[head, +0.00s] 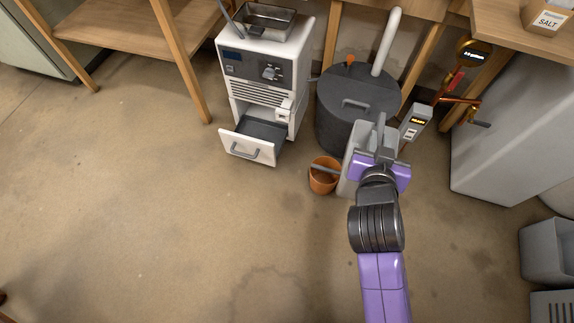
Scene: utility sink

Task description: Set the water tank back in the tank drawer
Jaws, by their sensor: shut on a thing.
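The water tank (352,157) looks like a light grey upright container; much of it is hidden behind my gripper and arm. My gripper (378,132) is shut on it, near its upper part, right of the white machine (262,70). I cannot tell whether the tank touches the floor. The tank drawer (250,146) is pulled out from the bottom of the machine, toward the front left. Its white front has a grey handle, and its dark inside shows no tank.
An orange-brown bucket (323,176) stands between the drawer and the tank. A dark lidded sump bin (340,112) with a white pipe stands behind. A grey box with a lit display (415,122) is close on the right. The floor at front left is clear.

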